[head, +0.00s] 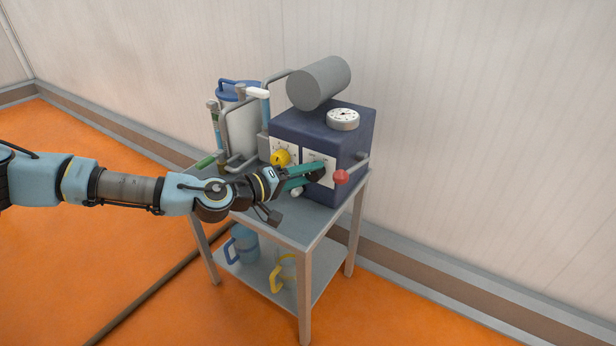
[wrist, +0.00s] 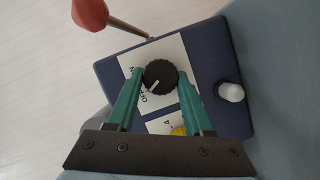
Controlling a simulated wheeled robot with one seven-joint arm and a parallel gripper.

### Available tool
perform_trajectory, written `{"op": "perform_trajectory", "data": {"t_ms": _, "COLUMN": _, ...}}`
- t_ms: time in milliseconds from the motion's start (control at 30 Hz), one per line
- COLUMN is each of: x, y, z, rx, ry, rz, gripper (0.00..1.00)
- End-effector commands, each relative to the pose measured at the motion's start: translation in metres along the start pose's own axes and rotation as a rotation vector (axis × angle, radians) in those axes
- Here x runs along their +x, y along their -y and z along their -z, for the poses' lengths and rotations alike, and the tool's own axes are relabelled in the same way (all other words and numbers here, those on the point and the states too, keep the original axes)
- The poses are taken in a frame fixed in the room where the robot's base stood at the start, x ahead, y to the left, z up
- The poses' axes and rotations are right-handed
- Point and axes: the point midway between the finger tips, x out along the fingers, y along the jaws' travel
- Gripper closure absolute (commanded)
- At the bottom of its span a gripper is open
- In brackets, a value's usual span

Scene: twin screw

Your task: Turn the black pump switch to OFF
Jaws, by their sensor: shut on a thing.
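The black pump switch (wrist: 160,73) is a round ribbed knob on a white label plate (wrist: 182,52) on the front of a dark blue pump box (wrist: 208,60). My gripper (wrist: 161,78) has its teal fingers on either side of the knob and is shut on it. The knob's white pointer line slants to the lower left in the wrist view, toward lettering that seems to read OFF, partly covered. In the head view my gripper (head: 316,173) reaches the box (head: 345,155) from the left, and its fingers mostly hide the knob.
A yellow knob (head: 281,157) sits left of the switch. A red-ended lever (head: 340,177) sticks out at its right, and a white knob (wrist: 230,92) shows in the wrist view. A grey cylinder (head: 320,82) and gauge (head: 343,119) top the box. The cart (head: 300,228) holds jugs below.

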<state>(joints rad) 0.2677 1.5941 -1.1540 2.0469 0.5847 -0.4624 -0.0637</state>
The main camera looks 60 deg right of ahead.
Motion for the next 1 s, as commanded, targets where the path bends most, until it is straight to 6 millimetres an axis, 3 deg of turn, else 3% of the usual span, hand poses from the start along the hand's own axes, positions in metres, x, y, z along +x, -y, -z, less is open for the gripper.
{"op": "perform_trajectory", "data": {"t_ms": 267, "x": 0.000, "y": 0.000, "z": 0.001, "rx": -0.002, "ry": -0.003, "rz": 0.001, "gripper": 1.00}}
{"op": "perform_trajectory", "data": {"t_ms": 300, "x": 0.000, "y": 0.000, "z": 0.001, "rx": -0.002, "ry": -0.003, "rz": 0.001, "gripper": 0.46}}
{"op": "perform_trajectory", "data": {"t_ms": 533, "x": 0.000, "y": 0.000, "z": 0.001, "rx": -0.001, "ry": -0.002, "rz": 0.001, "gripper": 0.20}}
{"op": "perform_trajectory", "data": {"t_ms": 833, "x": -0.002, "y": 0.000, "z": 0.000, "rx": -0.001, "ry": -0.001, "rz": 0.001, "gripper": 0.19}}
{"op": "perform_trajectory", "data": {"t_ms": 1000, "x": -0.021, "y": 0.001, "z": 0.001, "rx": -0.001, "ry": -0.002, "rz": 0.002, "gripper": 0.19}}
